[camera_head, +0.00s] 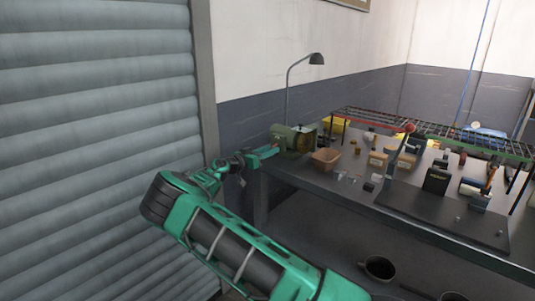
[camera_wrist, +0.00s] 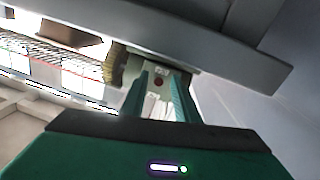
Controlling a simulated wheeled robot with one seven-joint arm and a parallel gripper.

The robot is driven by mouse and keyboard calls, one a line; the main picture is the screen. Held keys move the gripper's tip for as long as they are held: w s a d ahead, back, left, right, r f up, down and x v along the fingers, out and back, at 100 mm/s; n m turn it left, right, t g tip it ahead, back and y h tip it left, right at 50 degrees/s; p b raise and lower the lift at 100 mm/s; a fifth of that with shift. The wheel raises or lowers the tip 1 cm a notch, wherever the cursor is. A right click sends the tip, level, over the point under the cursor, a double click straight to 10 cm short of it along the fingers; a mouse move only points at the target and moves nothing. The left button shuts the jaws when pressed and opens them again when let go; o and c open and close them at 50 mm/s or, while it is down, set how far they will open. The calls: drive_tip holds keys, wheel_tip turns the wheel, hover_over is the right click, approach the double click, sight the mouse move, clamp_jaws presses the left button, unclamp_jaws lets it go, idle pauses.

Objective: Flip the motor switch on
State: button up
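The motor (camera_head: 284,138) is an olive-green machine with a brass-coloured wheel at its right side, standing at the far left end of the workbench. It also shows in the wrist view (camera_wrist: 188,71), partly hidden by my fingers. A small dark red round spot (camera_wrist: 158,82), which looks like the switch, sits on its face below a pale label. My gripper (camera_head: 270,153) is at the near left side of the motor. In the wrist view my gripper's two green fingers (camera_wrist: 162,88) are apart, pointing at the motor with the red spot between them. Contact cannot be told.
The workbench (camera_head: 330,187) has its edge close to my gripper; it also crosses the wrist view as a grey beam (camera_wrist: 170,40). A lamp (camera_head: 316,59) rises behind. A roller shutter (camera_head: 95,110) is at left.

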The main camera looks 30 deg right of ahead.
drive_tip(key=shift+c, duration=0.7)
clamp_jaws()
